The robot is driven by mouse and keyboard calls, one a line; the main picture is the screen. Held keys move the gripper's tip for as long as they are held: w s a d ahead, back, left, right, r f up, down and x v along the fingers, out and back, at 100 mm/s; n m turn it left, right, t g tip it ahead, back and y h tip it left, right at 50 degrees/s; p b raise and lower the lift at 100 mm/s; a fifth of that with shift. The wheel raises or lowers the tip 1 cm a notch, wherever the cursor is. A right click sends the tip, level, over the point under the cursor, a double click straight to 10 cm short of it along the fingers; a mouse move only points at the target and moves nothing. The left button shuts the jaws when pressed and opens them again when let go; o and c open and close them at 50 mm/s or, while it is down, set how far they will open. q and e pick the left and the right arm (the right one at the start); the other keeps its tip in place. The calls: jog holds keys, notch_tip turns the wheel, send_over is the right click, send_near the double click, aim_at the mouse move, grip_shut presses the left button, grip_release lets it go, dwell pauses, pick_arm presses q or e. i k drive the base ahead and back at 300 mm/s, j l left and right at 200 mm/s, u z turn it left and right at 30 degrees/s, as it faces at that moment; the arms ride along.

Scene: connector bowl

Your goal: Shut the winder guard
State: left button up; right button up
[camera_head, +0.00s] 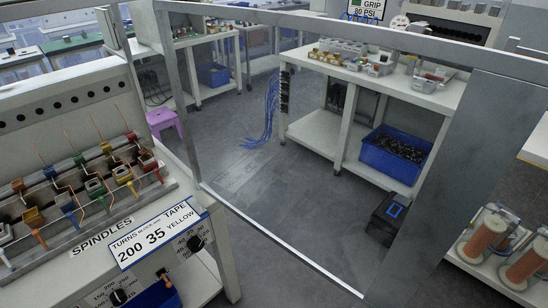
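The winder guard (285,243) appears as a large clear panel in a pale metal frame, seen across the middle of the head view. Its frame runs from an upright at the left, along a top rail and a slanting bottom rail, to a wide grey metal panel (455,175) at the right. The winder (62,113) stands at the left with a row of coloured bobbins on its spindles (95,188). The guard frame stands off to the right of the spindles, which are uncovered. I cannot make out its hinge or a handle. Neither gripper is in view.
A label plate (155,235) and black knobs (195,243) sit on the winder's front. Copper spools (487,236) stand at the right. Open floor lies between.

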aim_at(505, 98)
jog(key=i+l+u, duration=0.1)
jog(key=l+u, duration=0.25)
jog(key=l, duration=0.15)
jog(key=l+u, duration=0.3)
jog(key=l, duration=0.15)
jog(key=l+u, duration=0.35)
jog(key=l, duration=0.2)
jog(key=k+l+u, duration=0.1)
jog(key=l+u, duration=0.2)
jog(key=l, duration=0.15)
jog(key=k+l+u, duration=0.1)
jog(key=l+u, duration=0.25)
jog(key=l, duration=0.15)
jog(key=k+l+u, duration=0.2)
jog(key=l+u, duration=0.15)
jog(key=k+l, duration=0.4)
jog(key=l, duration=0.15)
jog(key=k+l+u, duration=0.15)
jog(key=k+l, duration=0.25)
jog(key=l, duration=0.1)
